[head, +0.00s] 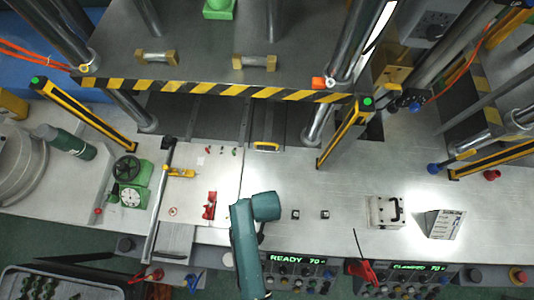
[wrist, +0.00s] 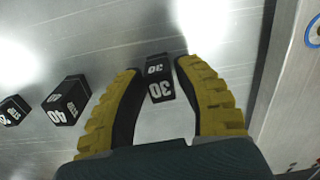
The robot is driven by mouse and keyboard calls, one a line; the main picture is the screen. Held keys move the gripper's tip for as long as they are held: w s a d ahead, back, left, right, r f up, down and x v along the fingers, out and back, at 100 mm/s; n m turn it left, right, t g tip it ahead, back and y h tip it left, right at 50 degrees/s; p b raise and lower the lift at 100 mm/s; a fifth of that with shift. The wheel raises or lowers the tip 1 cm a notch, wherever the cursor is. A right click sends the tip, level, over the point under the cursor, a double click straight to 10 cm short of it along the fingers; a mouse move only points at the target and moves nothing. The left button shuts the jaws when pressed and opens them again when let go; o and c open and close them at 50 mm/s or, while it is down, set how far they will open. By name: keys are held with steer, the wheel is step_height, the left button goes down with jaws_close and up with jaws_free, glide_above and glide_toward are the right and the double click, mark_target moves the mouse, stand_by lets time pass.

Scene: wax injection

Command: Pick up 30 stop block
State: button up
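The 30 stop block (wrist: 159,91), a small black block with white "30" marks on its top and front, sits on the metal table in the wrist view. My gripper (wrist: 157,66) has yellow ribbed fingers with dark inner pads. They stand open on either side of the block, with a narrow gap visible at each side. In the head view my teal arm covers the gripper and the 30 block.
A black 40 block (wrist: 67,101) and another black block (wrist: 13,110) stand left of my gripper. A raised metal edge (wrist: 283,65) runs along the right. In the head view, a white box with a black handle (head: 386,212) stands farther right on the table.

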jaws_close()
